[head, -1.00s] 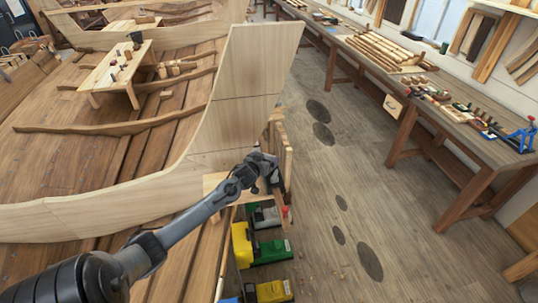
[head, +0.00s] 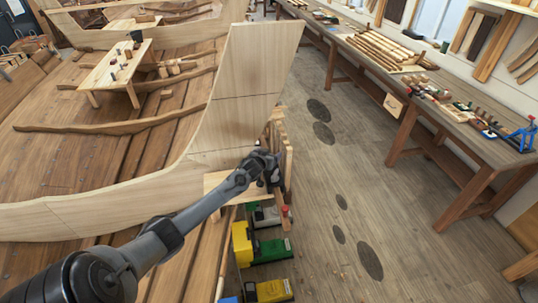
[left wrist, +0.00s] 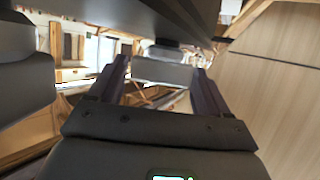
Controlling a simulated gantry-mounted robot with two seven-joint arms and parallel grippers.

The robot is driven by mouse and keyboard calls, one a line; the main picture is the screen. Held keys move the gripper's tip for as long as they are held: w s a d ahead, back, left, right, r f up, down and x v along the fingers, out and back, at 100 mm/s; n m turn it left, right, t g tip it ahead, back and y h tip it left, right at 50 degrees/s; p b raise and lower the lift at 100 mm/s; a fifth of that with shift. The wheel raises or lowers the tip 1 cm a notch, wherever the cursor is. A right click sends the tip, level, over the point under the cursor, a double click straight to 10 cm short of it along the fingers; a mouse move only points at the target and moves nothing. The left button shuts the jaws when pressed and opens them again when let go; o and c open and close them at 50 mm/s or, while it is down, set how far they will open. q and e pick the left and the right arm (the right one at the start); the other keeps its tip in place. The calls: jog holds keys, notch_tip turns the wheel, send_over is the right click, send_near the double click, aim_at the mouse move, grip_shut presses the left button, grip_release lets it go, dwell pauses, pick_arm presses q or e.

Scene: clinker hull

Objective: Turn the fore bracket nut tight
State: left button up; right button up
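My left gripper (head: 270,178) is at the lower right edge of the pale upright stem board (head: 245,90), by a small wooden ledge (head: 222,190). In the left wrist view its two dark fingers (left wrist: 162,78) stand apart, one on each side of a grey block-like part (left wrist: 165,72). I cannot tell if they touch it. The fore bracket and its nut cannot be made out for sure; the gripper hides that spot in the head view. My right gripper is not in view.
Yellow and green boxes (head: 270,250) stand on the floor below the gripper. A workbench (head: 440,110) with tools and timber runs along the right. The floor between (head: 330,180) is mostly clear. A small plank table (head: 115,70) stands in the hull.

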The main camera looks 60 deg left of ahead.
pick_arm(q)
jog(key=c, duration=0.7)
jog(key=shift+m+h, duration=0.3)
jog(key=shift+a+m+t+h, duration=0.1)
jog(key=shift+m+t+h, duration=0.5)
jog(key=shift+m+h, duration=0.35)
jog(key=shift+f+m+t+h+b, duration=0.15)
jog(key=shift+m+t+h+b, duration=0.25)
jog(key=shift+m+h+b, duration=0.4)
jog(key=m+h+b, duration=0.4)
jog(key=h+b, duration=0.1)
jog(key=b, duration=0.1)
jog(key=shift+t+b, duration=0.3)
jog(key=shift+m+h+b, duration=0.35)
jog(key=shift+b, duration=0.5)
jog(key=o, duration=1)
